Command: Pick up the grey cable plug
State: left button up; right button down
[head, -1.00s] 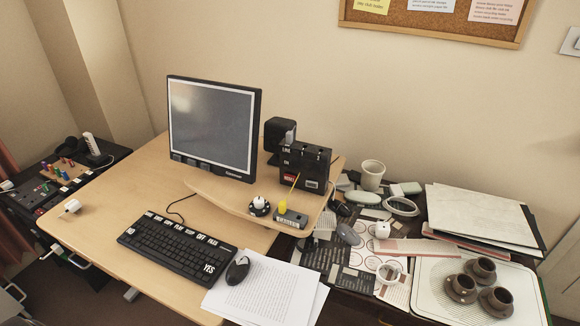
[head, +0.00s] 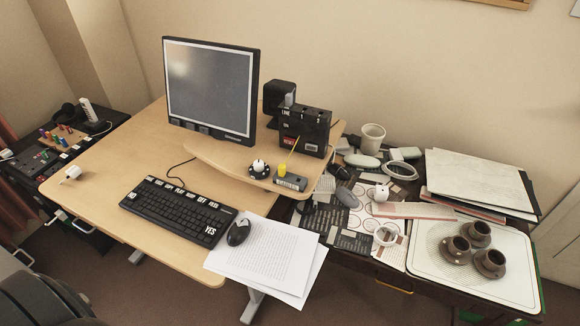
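A small grey block, which looks like the grey cable plug (head: 289,99), stands upright at the top left of a black box (head: 305,131). The black box has white labels and a red label, and stands on the raised shelf right of the monitor. The plug is small in view, and I cannot tell how it is seated or whether a cable runs from it. A white plug-like piece (head: 72,173) lies at the desk's left edge. Neither of my grippers is in view.
The monitor (head: 210,88), a speaker (head: 278,97), keyboard (head: 177,211), mouse (head: 238,232) and papers (head: 265,256) are on the desk (head: 120,150). A cluttered side table holds brown cups (head: 478,234).

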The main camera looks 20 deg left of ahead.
aim_at(289, 97)
jog(key=i+l+u, duration=0.15)
jog(key=i, duration=0.3)
jog(key=i+l+u, duration=0.1)
jog(key=i, duration=0.4)
